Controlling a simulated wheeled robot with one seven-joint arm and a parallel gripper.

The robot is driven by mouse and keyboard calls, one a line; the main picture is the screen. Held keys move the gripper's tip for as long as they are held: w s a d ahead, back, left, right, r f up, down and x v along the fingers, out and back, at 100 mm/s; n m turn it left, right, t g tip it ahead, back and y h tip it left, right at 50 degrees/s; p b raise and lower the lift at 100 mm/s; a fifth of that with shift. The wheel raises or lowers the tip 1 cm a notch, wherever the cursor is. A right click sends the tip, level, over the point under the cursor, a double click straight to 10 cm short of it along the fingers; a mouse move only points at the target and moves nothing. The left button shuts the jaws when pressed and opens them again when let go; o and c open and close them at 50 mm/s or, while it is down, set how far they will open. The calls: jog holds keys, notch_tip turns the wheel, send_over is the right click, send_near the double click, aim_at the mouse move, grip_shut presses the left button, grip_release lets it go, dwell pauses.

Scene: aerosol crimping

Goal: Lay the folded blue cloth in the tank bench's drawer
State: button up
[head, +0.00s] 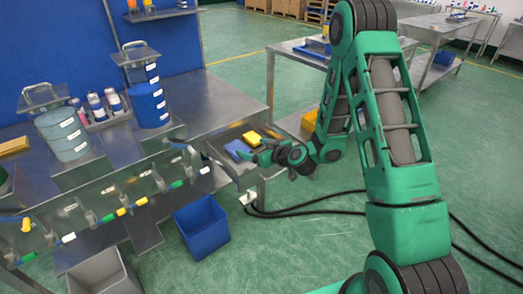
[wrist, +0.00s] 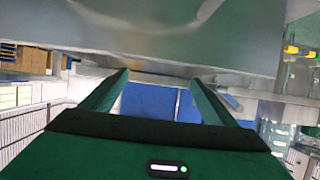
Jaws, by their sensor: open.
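My gripper (head: 256,157) is open just right of the blue piece, low at the bench end. I cannot tell whether they touch. In the wrist view, my gripper (wrist: 158,77) has its two green fingers apart, with nothing visibly held between them. A blue surface shows beyond them.
Two tanks (head: 63,133) (head: 149,104) stand on the bench. Coloured valves line its front. A blue bin (head: 202,227) and a grey bin (head: 103,272) stand below. Black cables cross the floor at right. In the wrist view, a grey metal surface (wrist: 190,35) spans the top, close by.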

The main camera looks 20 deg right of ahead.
jog(key=shift+s+d+r, duration=0.1)
jog(key=shift+d, duration=0.25)
jog(key=s+d+r+g, duration=0.2)
jog(key=s+r, duration=0.1)
jog(key=s+d+r+n, duration=0.1)
jog(key=shift+s+d+r+g, duration=0.2)
jog(key=shift+s+g, duration=0.2)
jog(key=s+d+r+m+g+h, duration=0.2)
jog(key=s+d+r, duration=0.1)
jog(key=s+d, duration=0.4)
jog(key=s+d+r+m+g+h, duration=0.25)
jog(key=s+d, duration=0.25)
jog(key=s, duration=0.4)
jog(key=s+d+r+m+g, duration=0.1)
jog(key=s+d+r+m, duration=0.1)
jog(key=s, duration=0.6)
jog(key=s+d+r+m+g, duration=0.2)
jog(key=s+r+m, duration=0.1)
jog(key=s, duration=0.5)
jog(key=s+d+r+m+g, duration=0.2)
jog(key=s+r, duration=0.1)
jog(key=s, duration=0.5)
jog(key=shift+s+m, duration=0.3)
jog(key=shift+m, duration=0.05)
jog(key=shift+h, duration=0.25)
